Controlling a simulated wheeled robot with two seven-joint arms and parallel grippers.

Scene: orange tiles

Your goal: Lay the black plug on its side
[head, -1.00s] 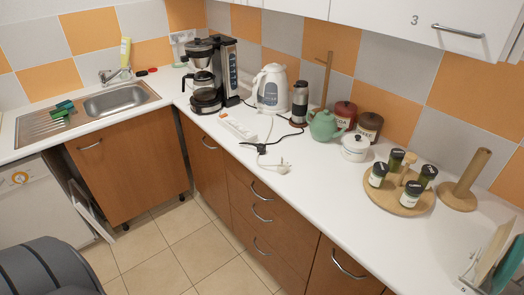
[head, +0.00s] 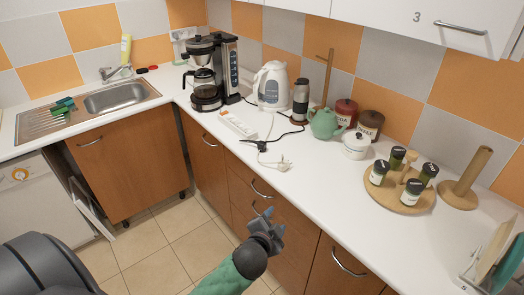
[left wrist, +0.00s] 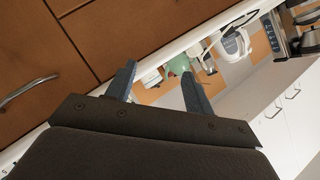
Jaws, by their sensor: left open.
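The black plug (head: 262,147) lies on the white worktop at the end of a black cord, near the front edge and left of a white plug (head: 284,165). It is small, and I cannot tell exactly how it stands. My left gripper (head: 270,222) is in front of the drawers, below the worktop edge, well apart from the plug. In the left wrist view its two fingers (left wrist: 160,85) are spread, with nothing between them. I cannot make out the black plug for sure in that view. My right gripper is not in view.
A white power strip (head: 237,124) lies behind the plug. A coffee maker (head: 206,85), kettle (head: 271,86), flask (head: 300,102), green teapot (head: 324,123) and white pot (head: 356,146) stand around. The worktop edge and drawer handles (head: 261,190) are near my gripper.

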